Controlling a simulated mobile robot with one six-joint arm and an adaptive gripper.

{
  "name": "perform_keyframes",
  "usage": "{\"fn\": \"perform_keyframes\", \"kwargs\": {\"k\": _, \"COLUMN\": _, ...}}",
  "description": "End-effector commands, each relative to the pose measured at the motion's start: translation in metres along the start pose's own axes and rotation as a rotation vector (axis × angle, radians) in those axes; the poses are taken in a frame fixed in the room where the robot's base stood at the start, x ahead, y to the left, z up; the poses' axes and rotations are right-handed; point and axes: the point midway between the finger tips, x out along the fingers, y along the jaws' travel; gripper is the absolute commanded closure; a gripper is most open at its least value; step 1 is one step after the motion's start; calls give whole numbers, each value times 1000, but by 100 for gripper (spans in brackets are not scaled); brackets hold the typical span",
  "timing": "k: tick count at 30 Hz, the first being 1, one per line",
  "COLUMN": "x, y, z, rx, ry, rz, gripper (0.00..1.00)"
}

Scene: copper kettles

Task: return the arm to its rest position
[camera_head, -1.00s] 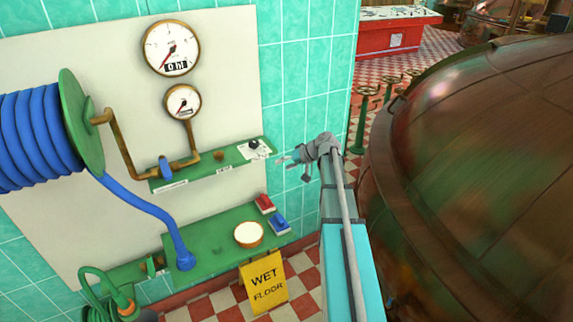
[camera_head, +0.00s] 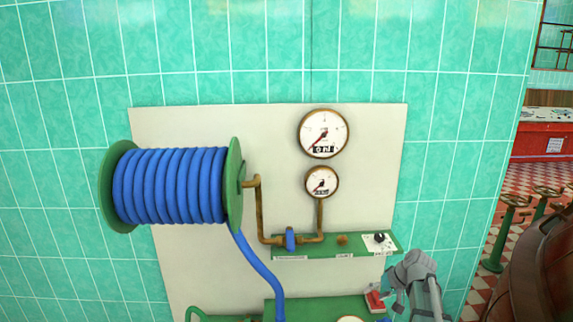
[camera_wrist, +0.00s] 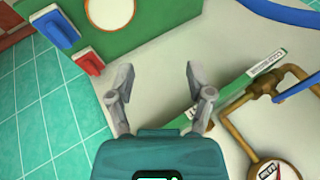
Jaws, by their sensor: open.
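My gripper (camera_head: 393,291) is at the lower right of the head view, in front of the wall panel's lower right corner. In the wrist view my gripper (camera_wrist: 157,78) has its two fingers spread apart with nothing between them. It looks over the pale panel (camera_wrist: 150,45) and the green shelves. My arm runs down out of the bottom edge of the head view, so most of it is hidden.
A blue hose reel (camera_head: 170,186), two gauges (camera_head: 323,133) and a green shelf (camera_head: 330,248) are on the wall. A red switch (camera_head: 375,299) is close to the gripper. A copper kettle (camera_head: 535,265) stands at the right. Bare tiles lie above the panel.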

Motion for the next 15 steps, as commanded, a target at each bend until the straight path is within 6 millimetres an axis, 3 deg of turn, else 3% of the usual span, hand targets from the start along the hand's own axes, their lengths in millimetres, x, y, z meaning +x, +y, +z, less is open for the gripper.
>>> {"fn": "perform_keyframes", "kwargs": {"k": 1, "x": 4, "y": -15, "z": 19, "rx": -12, "ry": -34, "rz": 32, "gripper": 32}}
{"fn": "perform_keyframes", "kwargs": {"k": 6, "x": 17, "y": -43, "z": 66, "rx": -37, "ry": -131, "rz": 152, "gripper": 32}}
{"fn": "perform_keyframes", "kwargs": {"k": 15, "x": 21, "y": -76, "z": 138, "rx": -83, "ry": -256, "rz": 377, "gripper": 32}}
